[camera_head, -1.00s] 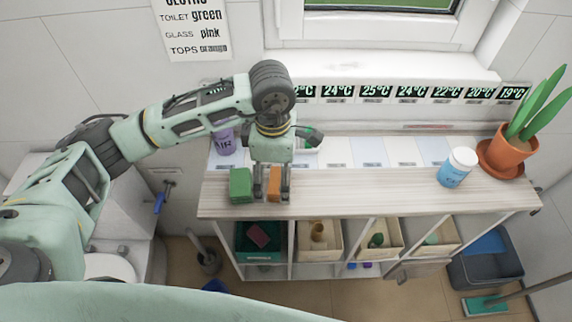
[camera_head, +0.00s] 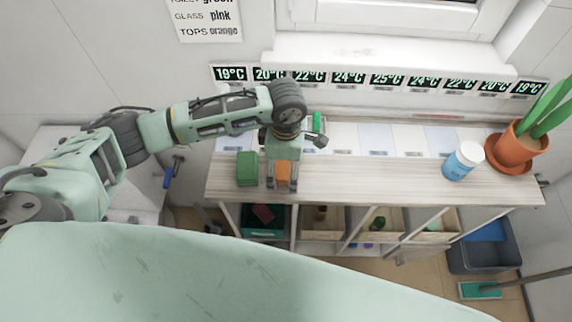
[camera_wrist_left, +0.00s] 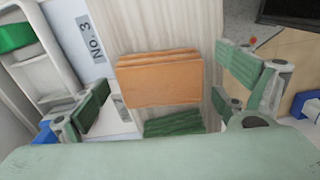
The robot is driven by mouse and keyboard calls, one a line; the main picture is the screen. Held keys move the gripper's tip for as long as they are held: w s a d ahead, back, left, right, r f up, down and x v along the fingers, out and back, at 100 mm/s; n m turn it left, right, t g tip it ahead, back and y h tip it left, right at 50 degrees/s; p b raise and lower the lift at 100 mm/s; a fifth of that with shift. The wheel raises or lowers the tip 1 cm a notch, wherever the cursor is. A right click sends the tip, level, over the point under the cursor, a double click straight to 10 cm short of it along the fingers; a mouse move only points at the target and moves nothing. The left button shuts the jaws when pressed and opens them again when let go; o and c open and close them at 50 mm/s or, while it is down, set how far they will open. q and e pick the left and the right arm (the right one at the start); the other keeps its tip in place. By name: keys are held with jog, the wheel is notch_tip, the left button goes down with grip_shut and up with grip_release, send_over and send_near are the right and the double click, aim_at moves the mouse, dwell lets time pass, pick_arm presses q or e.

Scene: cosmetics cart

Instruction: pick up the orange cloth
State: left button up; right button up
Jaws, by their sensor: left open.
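The orange cloth (camera_head: 283,172) is a folded block on the wooden top of the cart, just right of the green cloth (camera_head: 247,168). My left gripper (camera_head: 282,184) points down over the orange cloth and partly hides it in the head view. In the left wrist view the orange cloth (camera_wrist_left: 160,79) lies between the two spread fingers (camera_wrist_left: 160,90), with visible gaps on both sides. The green cloth (camera_wrist_left: 173,123) shows below it there. The left gripper is open and holds nothing. My right gripper is not in view.
A white-blue jar (camera_head: 463,161) and a potted plant (camera_head: 515,148) stand at the right of the cart top (camera_head: 370,184). Bins (camera_head: 322,222) fill the shelf below. A row of temperature displays (camera_head: 348,78) lines the back. The top's middle is clear.

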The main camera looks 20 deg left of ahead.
aim_at(286, 164)
pick_arm(q)
jog(key=shift+s, duration=0.1)
jog(key=shift+c, duration=0.7)
jog(key=c, duration=1.1)
jog(key=shift+r+b, duration=0.4)
jog(key=shift+r, duration=0.1)
notch_tip(286, 164, up, 3)
jog(key=shift+f+b, duration=0.2)
jog(key=shift+b, duration=0.55)
jog(key=d+r+b, duration=0.4)
jog(key=d+r, duration=0.3)
jog(key=d, duration=0.4)
jog(key=shift+s+d+r, duration=0.25)
jog(key=shift+s+d, duration=0.1)
